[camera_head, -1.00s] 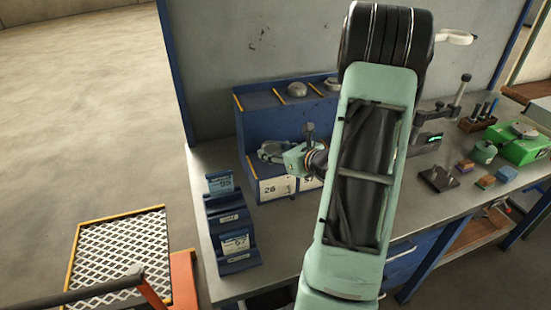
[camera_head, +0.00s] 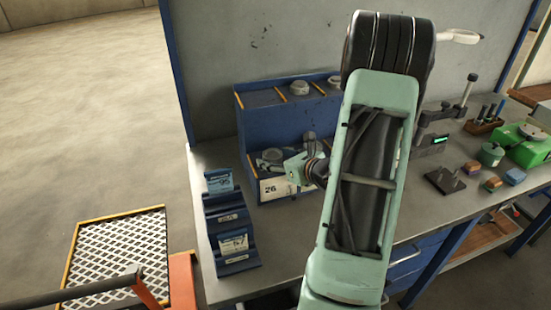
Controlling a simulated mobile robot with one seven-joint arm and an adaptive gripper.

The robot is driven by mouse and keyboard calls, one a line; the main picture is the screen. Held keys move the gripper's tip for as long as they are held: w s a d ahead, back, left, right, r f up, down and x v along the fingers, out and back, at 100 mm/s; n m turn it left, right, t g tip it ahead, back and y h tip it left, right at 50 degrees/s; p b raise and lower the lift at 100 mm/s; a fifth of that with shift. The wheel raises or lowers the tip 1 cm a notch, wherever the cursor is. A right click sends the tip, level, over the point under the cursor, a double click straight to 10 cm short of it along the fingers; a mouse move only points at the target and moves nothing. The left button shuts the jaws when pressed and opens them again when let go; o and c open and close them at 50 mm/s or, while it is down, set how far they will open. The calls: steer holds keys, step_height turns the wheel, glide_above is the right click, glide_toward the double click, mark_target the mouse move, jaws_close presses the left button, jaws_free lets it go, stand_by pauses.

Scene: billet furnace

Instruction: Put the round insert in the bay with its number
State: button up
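A blue rack (camera_head: 243,120) stands on the bench against the grey wall, with an upper shelf and lower bays. A white label reading 26 (camera_head: 274,189) is on the front of its lower left bay; the label to its right is mostly hidden by my arm. Round grey inserts sit on the upper shelf, one in the middle (camera_head: 299,88) and one at the right (camera_head: 335,81). My gripper (camera_head: 268,160) points left into the lower bay above label 26. Grey shapes show at its fingertips; I cannot tell whether they are fingers or an insert.
A blue stepped holder (camera_head: 232,240) with numbered cards stands at the bench's left edge. My arm covers the middle of the bench. To the right are a dark stand (camera_head: 445,180), small blocks (camera_head: 493,184) and a green case (camera_head: 525,145). A mesh-topped platform (camera_head: 118,250) is on the floor.

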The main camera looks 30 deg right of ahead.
steer(key=shift+r, duration=0.1)
steer(key=shift+s+r, duration=0.15)
steer(key=v, duration=1.1)
steer(key=shift+s, duration=0.35)
steer(key=shift+a, duration=0.1)
